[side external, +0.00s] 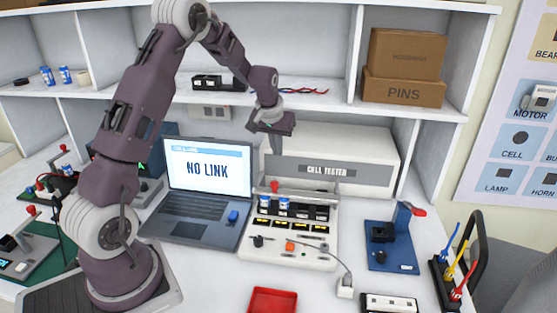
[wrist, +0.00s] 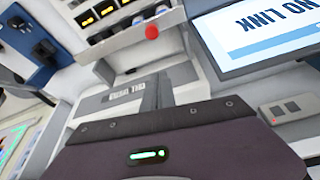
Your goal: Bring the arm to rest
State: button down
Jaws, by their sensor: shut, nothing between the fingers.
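My gripper (side external: 275,150) hangs in the air at the end of my raised, bent arm, fingers pointing down. It is in front of the cell tester (side external: 345,172) and above the back of the white chassis rig (side external: 290,245). In the wrist view my gripper (wrist: 160,88) shows its two fingers together, with nothing between them. The rig has a red knob (side external: 275,187) at its back, which also shows in the wrist view (wrist: 152,32). Two blue-and-white cells (side external: 265,205) sit at the left of its row of slots. My fingers appear apart from everything.
A laptop (side external: 205,185) reading "NO LINK" stands left of the rig. A blue fixture (side external: 391,240) and a rack of coloured tools (side external: 460,270) are to the right. A red tray (side external: 272,301) lies in front. Shelves with boxes (side external: 404,92) rise behind the gripper.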

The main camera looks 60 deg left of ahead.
jog(key=shift+s+d+r, duration=0.1)
jog(key=shift+s+r, duration=0.05)
jog(key=shift+r, duration=0.35)
jog(key=s+d+r+m+t+h, duration=0.1)
jog(key=s+d+r+m, duration=0.1)
jog(key=s+d+r, duration=0.45)
jog(key=s+d+r+m, duration=0.1)
jog(key=s+d+r, duration=0.3)
jog(key=d+r, duration=0.45)
jog(key=s+d+m, duration=0.1)
jog(key=s+d, duration=0.2)
jog(key=s, duration=0.3)
jog(key=s+d+m+t+h, duration=0.1)
jog(key=s+d, duration=0.2)
jog(key=s, duration=0.4)
jog(key=s+d+m, duration=0.2)
jog(key=s+d, duration=0.1)
jog(key=s, duration=0.4)
jog(key=shift+s+d+f, duration=0.2)
jog(key=shift+d, duration=0.2)
